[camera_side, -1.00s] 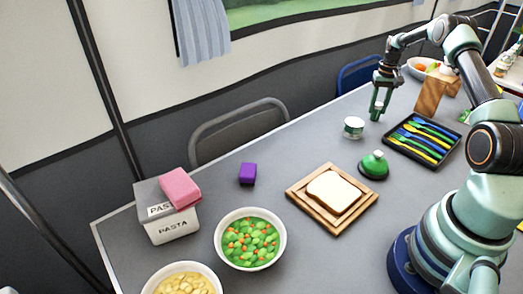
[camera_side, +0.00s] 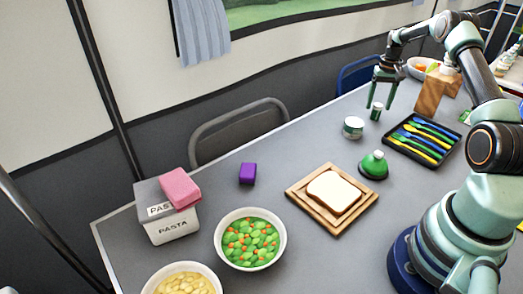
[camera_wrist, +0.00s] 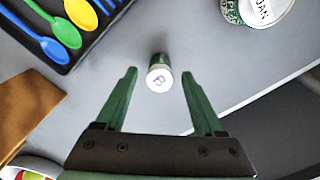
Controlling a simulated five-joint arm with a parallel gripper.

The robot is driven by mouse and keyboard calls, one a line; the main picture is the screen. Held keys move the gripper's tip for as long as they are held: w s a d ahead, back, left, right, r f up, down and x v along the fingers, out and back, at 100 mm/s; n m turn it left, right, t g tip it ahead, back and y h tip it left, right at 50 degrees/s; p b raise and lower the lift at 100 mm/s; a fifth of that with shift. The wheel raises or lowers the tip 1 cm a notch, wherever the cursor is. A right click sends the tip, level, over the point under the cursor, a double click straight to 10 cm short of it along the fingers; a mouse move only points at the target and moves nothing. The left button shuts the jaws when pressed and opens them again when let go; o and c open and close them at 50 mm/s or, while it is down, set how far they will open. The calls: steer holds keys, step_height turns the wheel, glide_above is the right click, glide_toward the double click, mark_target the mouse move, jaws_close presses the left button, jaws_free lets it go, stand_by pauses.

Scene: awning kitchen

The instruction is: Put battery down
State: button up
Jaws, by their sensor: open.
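The battery (camera_side: 376,112) is a small green cylinder with a pale top, standing upright on the grey table near its far edge. In the wrist view the battery (camera_wrist: 159,74) shows its white top end, between and just beyond my fingertips. My gripper (camera_side: 381,107) is open above and around the battery, with a finger on either side. In the wrist view my gripper (camera_wrist: 160,75) has clear gaps between both green fingers and the battery, and holds nothing.
A green and white can (camera_side: 353,127) stands left of the battery. A black cutlery tray (camera_side: 444,155) lies to the right, with a wooden block (camera_side: 430,97) behind it. A green-domed object (camera_side: 373,166) and a bread board (camera_side: 300,195) are nearer. Open table lies left of the can.

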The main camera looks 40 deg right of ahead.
mark_target(379, 105)
step_height(379, 105, up, 10)
steer(key=w+a+r+n+t+h, duration=0.1)
steer(key=a+r+n, duration=0.1)
steer(key=a+r, duration=0.65)
steer(key=w+a+r+n+t, duration=0.15)
steer(key=a+r, duration=0.35)
steer(key=a, duration=0.7)
steer(key=s+a+f+n+t, duration=0.1)
steer(key=s+a+n, duration=0.1)
steer(key=s+a, duration=0.4)
steer(key=s+a+f+n+t+y, duration=0.1)
steer(key=s+a, duration=0.6)
steer(key=a, duration=0.7)
steer(key=shift+f+n+t, duration=0.3)
steer(key=shift+n+t, duration=0.25)
steer(key=shift+n, duration=0.7)
